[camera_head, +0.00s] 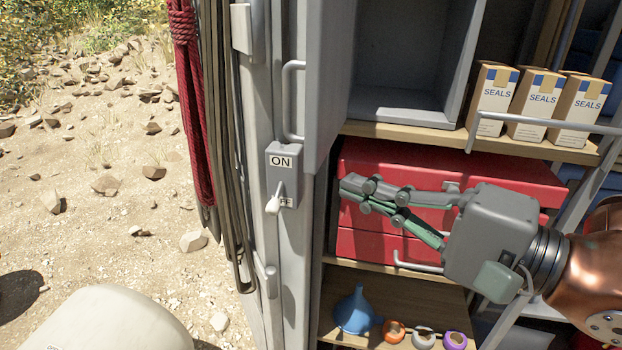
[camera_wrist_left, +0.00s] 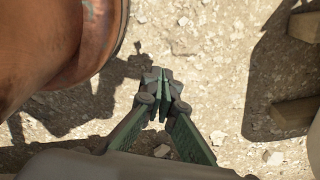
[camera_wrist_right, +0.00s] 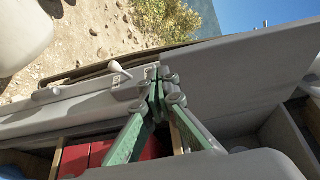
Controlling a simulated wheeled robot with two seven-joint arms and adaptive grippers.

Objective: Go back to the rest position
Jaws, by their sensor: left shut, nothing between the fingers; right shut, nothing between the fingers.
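My right gripper (camera_head: 346,187) is shut and empty in the head view. Its fingertips point left, in front of the red toolbox (camera_head: 370,240) and to the right of the grey switch box (camera_head: 281,160). The switch box carries an ON label, and its white-tipped lever (camera_head: 274,203) points down. The right wrist view shows the right gripper (camera_wrist_right: 154,72) with its fingertips together, near the cabinet frame. My left gripper (camera_wrist_left: 158,74) shows only in the left wrist view. It is shut and empty above stony ground.
An open grey cabinet door (camera_head: 325,70) stands beside the switch. Boxes marked SEALS (camera_head: 540,100) stand on the upper shelf. A blue funnel (camera_head: 355,312) and rolls of tape (camera_head: 424,338) lie on the lower shelf. Red rope (camera_head: 187,110) hangs at the left. Open sandy ground lies farther left.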

